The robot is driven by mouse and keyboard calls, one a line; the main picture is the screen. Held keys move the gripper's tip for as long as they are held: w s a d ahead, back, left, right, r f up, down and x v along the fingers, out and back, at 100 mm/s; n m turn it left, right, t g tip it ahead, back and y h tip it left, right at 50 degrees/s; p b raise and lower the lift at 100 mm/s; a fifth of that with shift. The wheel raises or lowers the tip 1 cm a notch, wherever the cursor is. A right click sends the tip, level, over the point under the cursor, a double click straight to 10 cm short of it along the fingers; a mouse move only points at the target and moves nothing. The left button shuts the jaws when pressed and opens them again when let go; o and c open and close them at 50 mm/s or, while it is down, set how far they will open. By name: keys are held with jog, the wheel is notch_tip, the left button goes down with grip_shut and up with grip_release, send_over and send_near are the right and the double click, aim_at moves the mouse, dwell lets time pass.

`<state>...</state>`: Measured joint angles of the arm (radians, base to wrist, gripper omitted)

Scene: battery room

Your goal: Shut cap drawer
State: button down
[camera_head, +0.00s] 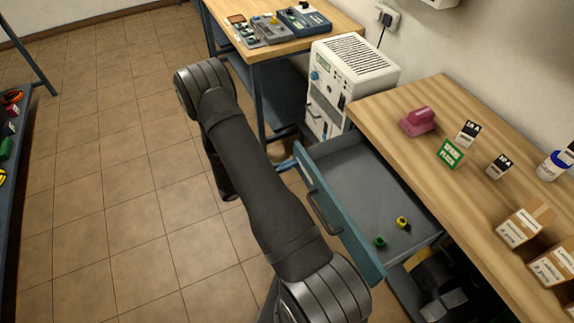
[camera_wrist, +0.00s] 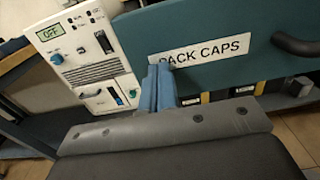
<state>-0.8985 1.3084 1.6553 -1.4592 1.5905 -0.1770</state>
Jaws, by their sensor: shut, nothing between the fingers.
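The cap drawer (camera_head: 375,180) is pulled out from under the right-hand wooden bench. Its teal front (camera_head: 352,238) has a dark bar handle (camera_head: 322,213). A green cap (camera_head: 380,242) and a yellow cap (camera_head: 402,222) lie on its grey floor. In the wrist view the drawer front (camera_wrist: 215,65) carries a "PACK CAPS" label (camera_wrist: 215,48), with the handle (camera_wrist: 296,46) at the right. My gripper's blue fingers (camera_wrist: 158,88) are shut and empty, at the label's left edge. I cannot tell whether they touch the front. In the head view the gripper (camera_head: 287,164) shows by the front's far end.
A white power unit (camera_head: 345,75) stands just beyond the drawer; its display reads OFF in the wrist view (camera_wrist: 55,32). The bench (camera_head: 450,100) holds a magenta object (camera_head: 418,121), small signs and cardboard boxes (camera_head: 523,224). The tiled floor (camera_head: 110,180) at left is clear.

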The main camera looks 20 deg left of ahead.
aim_at(314, 155)
jog(key=x, duration=2.1)
jog(key=shift+f, duration=0.1)
jog(key=shift+w+d, duration=0.4)
jog(key=shift+d, duration=0.05)
jog(key=shift+w, duration=0.1)
jog(key=v, duration=1.4)
jog(key=shift+s+a, duration=0.25)
jog(key=shift+s, duration=0.05)
jog(key=x, duration=1.4)
jog(key=shift+v, duration=6.25)
